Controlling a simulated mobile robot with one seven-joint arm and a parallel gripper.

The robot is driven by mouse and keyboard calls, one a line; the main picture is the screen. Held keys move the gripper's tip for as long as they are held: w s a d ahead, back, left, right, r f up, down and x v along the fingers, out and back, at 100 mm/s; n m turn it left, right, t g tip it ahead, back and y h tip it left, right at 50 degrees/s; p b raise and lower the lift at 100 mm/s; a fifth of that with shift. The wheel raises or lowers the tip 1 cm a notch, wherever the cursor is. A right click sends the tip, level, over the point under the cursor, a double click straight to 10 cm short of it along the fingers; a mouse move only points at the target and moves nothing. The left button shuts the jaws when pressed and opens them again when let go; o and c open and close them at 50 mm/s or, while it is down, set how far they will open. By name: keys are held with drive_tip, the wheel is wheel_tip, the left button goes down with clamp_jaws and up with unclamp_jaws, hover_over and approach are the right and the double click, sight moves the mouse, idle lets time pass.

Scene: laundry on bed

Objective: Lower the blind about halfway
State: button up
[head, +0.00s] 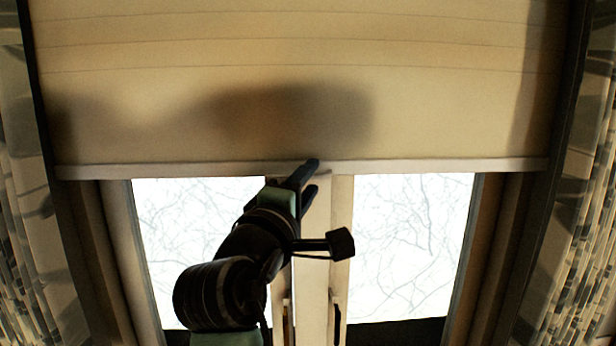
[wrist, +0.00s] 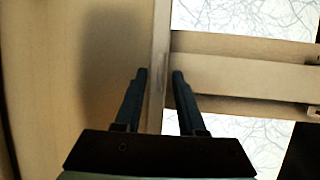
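The beige blind (head: 300,60) covers the upper part of the window and ends in a pale bottom bar (head: 440,166). In the wrist view the blind (wrist: 50,80) fills the left side, and its bar (wrist: 161,50) runs upright between my fingers. My gripper (head: 310,178) is at the middle of the bar, one finger on the blind side and one on the window side. In the wrist view my gripper (wrist: 159,76) is open, with a gap between the fingers; I cannot tell whether either touches the bar.
Two bright window panes (head: 412,240) show below the bar, split by a pale centre frame (head: 314,240) with handles (head: 337,322) low down. Patterned curtains hang at the left (head: 22,200) and right (head: 580,200). The space in front of the panes looks clear apart from my arm.

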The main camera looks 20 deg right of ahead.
clamp_jaws()
idle(1.4)
